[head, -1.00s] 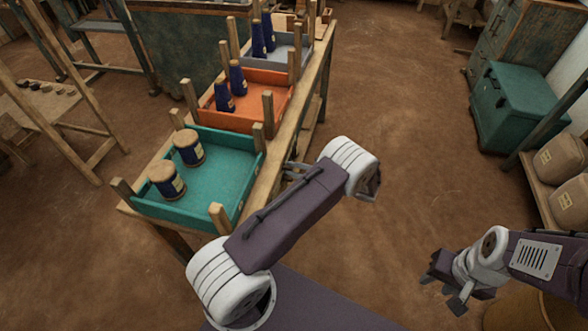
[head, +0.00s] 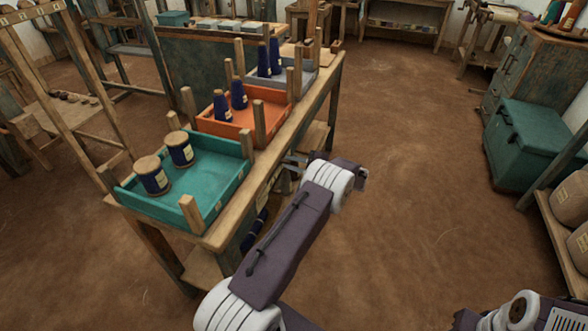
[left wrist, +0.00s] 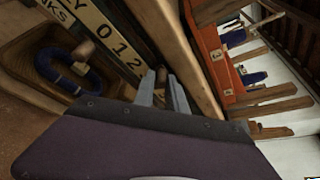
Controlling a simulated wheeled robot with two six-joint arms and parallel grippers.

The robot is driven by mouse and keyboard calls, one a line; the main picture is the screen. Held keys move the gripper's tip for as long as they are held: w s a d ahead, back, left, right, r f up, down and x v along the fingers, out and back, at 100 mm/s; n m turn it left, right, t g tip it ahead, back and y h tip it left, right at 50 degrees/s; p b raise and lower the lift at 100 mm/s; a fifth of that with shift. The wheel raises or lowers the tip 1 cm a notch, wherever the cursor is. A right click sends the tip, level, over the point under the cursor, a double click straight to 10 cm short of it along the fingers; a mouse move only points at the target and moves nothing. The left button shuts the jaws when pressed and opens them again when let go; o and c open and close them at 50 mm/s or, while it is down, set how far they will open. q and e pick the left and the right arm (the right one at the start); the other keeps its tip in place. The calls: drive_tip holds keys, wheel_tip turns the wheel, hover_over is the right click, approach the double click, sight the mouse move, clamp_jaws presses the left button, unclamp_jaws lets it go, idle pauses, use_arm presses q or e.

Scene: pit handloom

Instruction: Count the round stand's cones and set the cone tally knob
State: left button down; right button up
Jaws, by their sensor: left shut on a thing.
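My left gripper (head: 292,163) is at the right side of the long wooden bench, below its top edge. In the left wrist view its two fingers (left wrist: 161,88) are shut on a small knob (left wrist: 162,74), mostly hidden between the tips. Beside it runs a pale tally plate (left wrist: 112,38) with dark digits 0, 1 and 2 readable and partly cut-off lettering. Red and green cone-like things (head: 556,12) stand on the cabinet at the top right, cut by the frame edge. I cannot make out a round stand. My right arm shows at the bottom right, its fingertips out of frame.
The bench carries a teal tray (head: 215,185) with two spools, an orange tray (head: 262,118) with two navy cones and a grey tray (head: 290,82) with navy cones. Wooden posts rise at the tray corners. A teal chest (head: 535,140) stands right; the floor between is clear.

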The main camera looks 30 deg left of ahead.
use_arm(q)
drive_tip(key=c, duration=1.3)
unclamp_jaws()
drive_tip(key=shift+c, duration=0.2)
drive_tip(key=p+v, duration=0.1)
drive_tip(key=v, duration=0.8)
drive_tip(key=shift+d, duration=0.1)
